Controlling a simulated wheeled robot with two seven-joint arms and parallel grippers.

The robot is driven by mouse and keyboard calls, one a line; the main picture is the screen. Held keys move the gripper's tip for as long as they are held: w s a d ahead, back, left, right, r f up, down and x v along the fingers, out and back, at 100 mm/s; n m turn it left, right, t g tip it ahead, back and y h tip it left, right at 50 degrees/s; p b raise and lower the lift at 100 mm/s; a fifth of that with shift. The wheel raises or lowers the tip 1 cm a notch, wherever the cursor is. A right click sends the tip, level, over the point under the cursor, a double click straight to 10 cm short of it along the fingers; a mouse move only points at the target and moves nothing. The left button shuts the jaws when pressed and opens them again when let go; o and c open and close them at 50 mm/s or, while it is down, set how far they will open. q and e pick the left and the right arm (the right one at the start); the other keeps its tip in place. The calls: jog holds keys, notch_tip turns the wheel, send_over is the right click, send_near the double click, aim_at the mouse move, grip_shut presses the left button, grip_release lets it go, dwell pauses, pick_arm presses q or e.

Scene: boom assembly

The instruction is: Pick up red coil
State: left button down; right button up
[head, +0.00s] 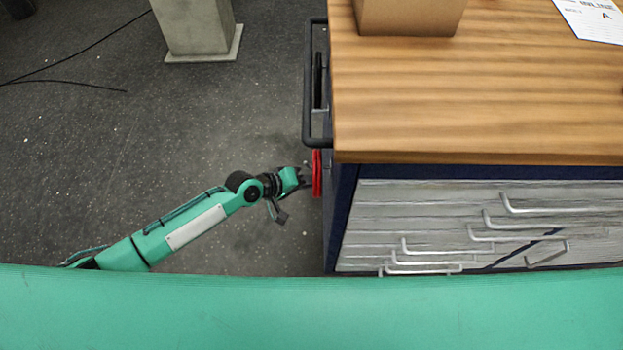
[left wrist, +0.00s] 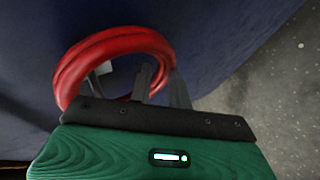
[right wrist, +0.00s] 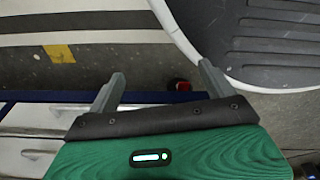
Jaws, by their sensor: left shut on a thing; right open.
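The red coil (head: 317,173) hangs at the side of the dark blue cabinet, below the black handle, in the head view. In the left wrist view the red coil (left wrist: 118,47) is a thick looped bundle against the blue cabinet side. My left gripper (head: 305,177) is at the coil's left side. Its fingers (left wrist: 158,88) are shut on the right part of the loop. A small grey piece shows inside the loop; whether it bears the coil I cannot tell. My right gripper (right wrist: 160,85) is open and empty; it is not visible in the head view.
The cabinet has a wooden top (head: 480,90) with a cardboard box (head: 408,15) and a paper sheet (head: 597,18). Silver-handled drawers (head: 450,225) face me. A black handle (head: 307,85) sticks out above the coil. The floor left of the cabinet is open, with a post (head: 197,25) farther back.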

pick_arm(q)
jog(key=v, duration=1.5)
jog(key=shift+a+b, duration=0.35)
pick_arm(e)
jog(key=shift+w+a+r, duration=0.25)
jog(key=shift+w+r, duration=0.3)
jog(key=shift+r, duration=0.05)
jog(key=shift+w, duration=0.3)
